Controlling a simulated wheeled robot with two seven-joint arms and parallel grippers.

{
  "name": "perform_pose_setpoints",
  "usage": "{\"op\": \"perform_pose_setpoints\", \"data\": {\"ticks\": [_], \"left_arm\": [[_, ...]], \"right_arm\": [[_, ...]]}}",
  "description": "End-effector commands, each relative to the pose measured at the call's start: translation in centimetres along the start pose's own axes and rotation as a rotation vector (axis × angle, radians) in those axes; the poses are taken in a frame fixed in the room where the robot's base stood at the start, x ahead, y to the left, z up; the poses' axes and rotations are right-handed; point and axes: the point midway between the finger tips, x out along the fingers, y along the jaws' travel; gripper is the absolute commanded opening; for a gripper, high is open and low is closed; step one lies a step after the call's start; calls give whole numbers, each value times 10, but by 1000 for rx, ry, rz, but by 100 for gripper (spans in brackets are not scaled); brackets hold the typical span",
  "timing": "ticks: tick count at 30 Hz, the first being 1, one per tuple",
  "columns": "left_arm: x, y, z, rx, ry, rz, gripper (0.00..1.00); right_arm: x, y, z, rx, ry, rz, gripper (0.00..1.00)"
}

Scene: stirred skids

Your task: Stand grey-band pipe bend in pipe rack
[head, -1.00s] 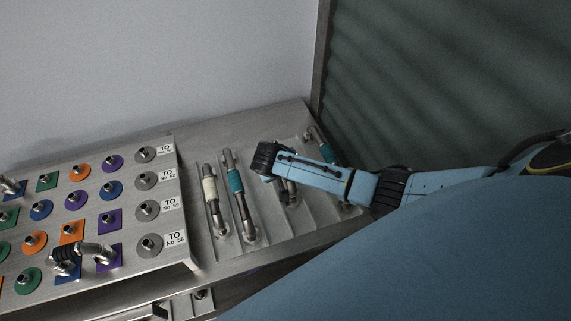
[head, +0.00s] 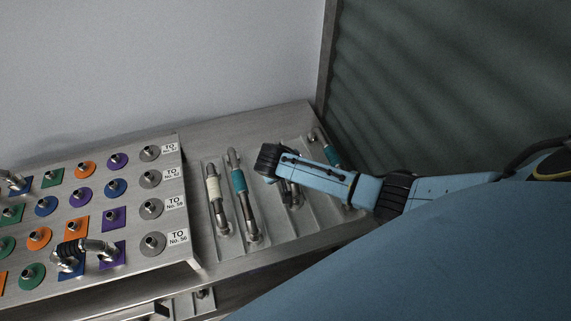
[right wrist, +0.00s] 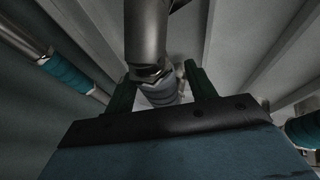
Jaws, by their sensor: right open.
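The grey-band pipe bend (right wrist: 147,35) lies in a grooved tray (head: 315,212) and shows partly below my right arm in the head view (head: 288,193). In the right wrist view its grey band (right wrist: 163,94) sits between the dark green fingers of my right gripper (right wrist: 161,72), which are apart. I cannot tell whether either finger touches it. In the head view the arm hides the fingers. A metal panel with several pegs on coloured bases (head: 185,215), seemingly the pipe rack, stands left of the tray. My left gripper is out of view.
A cream-band pipe (head: 213,190) and a teal-band pipe (head: 238,182) lie left of my right arm. Another teal-band pipe (head: 332,155) lies beyond it. A bent pipe (head: 85,247) stands on the panel. A wall and a dark shutter (head: 430,80) close off the back.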

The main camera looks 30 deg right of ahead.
Motion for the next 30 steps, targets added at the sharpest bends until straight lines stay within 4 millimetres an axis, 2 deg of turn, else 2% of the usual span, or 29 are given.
{"op": "perform_pose_setpoints", "data": {"ticks": [5, 15, 18, 24, 30], "left_arm": [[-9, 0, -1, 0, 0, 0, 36], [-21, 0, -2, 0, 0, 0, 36], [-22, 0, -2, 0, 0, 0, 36], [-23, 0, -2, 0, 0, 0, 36], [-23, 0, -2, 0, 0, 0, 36]], "right_arm": [[-28, 1, -1, 0, 3, -3, 56], [-101, 0, -1, 2, 3, -4, 56], [-115, 0, -1, 1, 2, -2, 56], [-128, 1, -1, 1, 1, 0, 56], [-129, 0, -1, 1, 1, 1, 56]]}}
